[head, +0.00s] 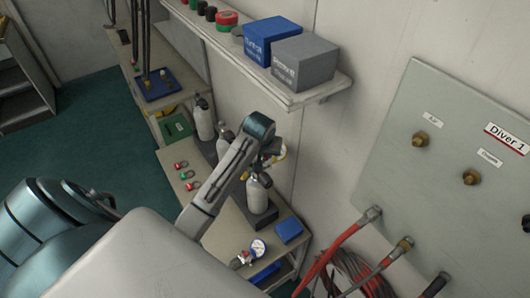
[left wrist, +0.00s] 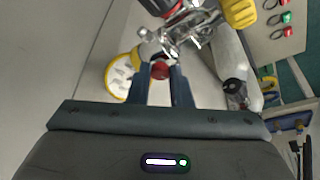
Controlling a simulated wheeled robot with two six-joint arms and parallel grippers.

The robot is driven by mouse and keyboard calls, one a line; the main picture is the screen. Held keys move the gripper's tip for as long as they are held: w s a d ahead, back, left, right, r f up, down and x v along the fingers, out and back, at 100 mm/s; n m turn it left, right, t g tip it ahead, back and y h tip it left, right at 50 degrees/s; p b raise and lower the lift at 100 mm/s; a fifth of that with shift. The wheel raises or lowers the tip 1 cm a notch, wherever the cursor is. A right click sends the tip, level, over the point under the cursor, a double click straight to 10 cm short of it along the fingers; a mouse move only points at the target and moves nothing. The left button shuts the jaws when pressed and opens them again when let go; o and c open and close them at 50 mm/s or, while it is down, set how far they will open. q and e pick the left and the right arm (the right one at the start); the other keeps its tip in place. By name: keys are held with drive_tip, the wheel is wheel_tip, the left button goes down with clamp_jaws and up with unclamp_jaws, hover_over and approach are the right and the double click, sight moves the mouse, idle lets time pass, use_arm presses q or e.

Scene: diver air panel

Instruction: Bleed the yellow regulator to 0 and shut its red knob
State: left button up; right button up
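The yellow regulator with its yellow-rimmed gauge (head: 283,152) sits on top of a white cylinder (head: 258,192) and is partly hidden behind my left gripper (head: 268,150). In the left wrist view the yellow-rimmed gauge (left wrist: 117,76) is left of my fingers, tilted, its needle too small to read. The red knob (left wrist: 160,71) lies between the two dark fingertips of my left gripper (left wrist: 160,75). Metal regulator fittings (left wrist: 185,28) are just beyond. My right gripper is not in view.
On the bench lie a loose gauge (head: 258,247), a blue box (head: 288,230) and several small red and green caps (head: 187,175). A shelf (head: 300,98) with blue and grey boxes overhangs behind. The wall panel (head: 390,170) and hoses (head: 335,250) are at right.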

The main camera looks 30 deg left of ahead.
use_arm(q)
drive_tip(key=shift+m, duration=0.3)
clamp_jaws()
drive_tip(key=shift+a+m+h, duration=0.15)
drive_tip(key=shift+m+h, duration=0.15)
drive_tip(key=shift+m, duration=0.2)
drive_tip(key=m+h, duration=0.1)
drive_tip(key=m, duration=0.3)
drive_tip(key=shift+a+h, duration=0.2)
drive_tip(key=shift+h, duration=0.2)
drive_tip(key=m+h, duration=0.1)
drive_tip(key=m, duration=0.2)
drive_tip(key=m+h, duration=0.1)
drive_tip(key=m, duration=0.2)
drive_tip(key=shift+w+a+m+g, duration=0.1)
drive_tip(key=shift+a+m+g, duration=0.1)
drive_tip(key=shift+m+g, duration=0.15)
drive_tip(key=m, duration=0.2)
drive_tip(key=m+g+h+b, duration=0.1)
drive_tip(key=m, duration=0.1)
drive_tip(key=shift+w+a+m+g, duration=0.15)
drive_tip(key=shift+m+g, duration=0.1)
drive_tip(key=shift+m, duration=0.1)
drive_tip(key=shift+w+m+g+h+b, duration=0.1)
drive_tip(key=shift+m+g+h+b, duration=0.3)
drive_tip(key=shift+m, duration=0.7)
drive_tip(key=shift+w+m+g+h+b, duration=0.1)
drive_tip(key=shift+m+g+b, duration=0.45)
drive_tip(key=shift+m, duration=0.55)
